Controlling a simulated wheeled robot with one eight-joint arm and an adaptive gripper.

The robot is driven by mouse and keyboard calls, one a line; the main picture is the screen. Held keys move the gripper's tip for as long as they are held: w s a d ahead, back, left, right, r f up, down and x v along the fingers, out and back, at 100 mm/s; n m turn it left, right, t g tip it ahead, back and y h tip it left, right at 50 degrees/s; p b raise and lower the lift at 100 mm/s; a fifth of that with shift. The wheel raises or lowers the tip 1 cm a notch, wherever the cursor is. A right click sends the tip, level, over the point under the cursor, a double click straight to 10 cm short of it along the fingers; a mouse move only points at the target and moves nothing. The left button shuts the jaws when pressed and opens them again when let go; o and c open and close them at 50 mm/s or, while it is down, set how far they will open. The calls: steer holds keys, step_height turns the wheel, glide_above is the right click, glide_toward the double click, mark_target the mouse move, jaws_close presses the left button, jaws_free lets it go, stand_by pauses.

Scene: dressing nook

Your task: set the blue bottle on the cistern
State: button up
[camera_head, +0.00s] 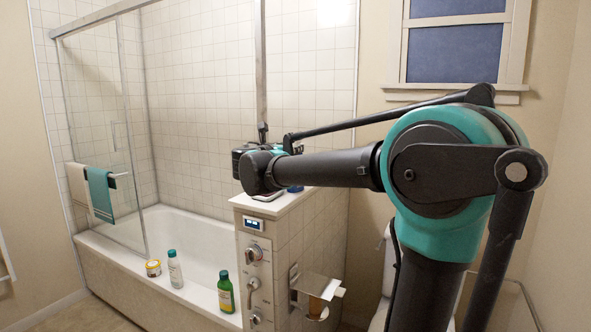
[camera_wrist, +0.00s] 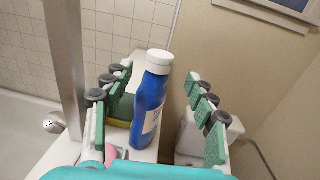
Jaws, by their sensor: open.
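The blue bottle (camera_wrist: 148,108) has a white cap and a pale label. It stands on the white top of the tiled half wall (camera_wrist: 146,62), between the spread fingers of my gripper (camera_wrist: 158,78). The gripper is open, with green pads on either side of the bottle. In the head view only a small blue patch of the bottle (camera_head: 295,189) shows below my arm. The white cistern (camera_wrist: 236,128) is beyond the right finger in the wrist view, partly hidden by it. In the head view the cistern (camera_head: 388,262) is mostly behind my arm.
A green-yellow sponge (camera_wrist: 122,110) and a pink item (camera_wrist: 110,154) lie left of the bottle on the wall top. A metal post (camera_wrist: 64,65) rises close to the left finger. A green bottle (camera_head: 226,292), white bottle (camera_head: 175,270) and small tub (camera_head: 153,268) stand on the bathtub rim.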

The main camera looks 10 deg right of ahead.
steer(key=shift+x, duration=3.15)
steer(key=shift+f, duration=0.1)
jaws_close()
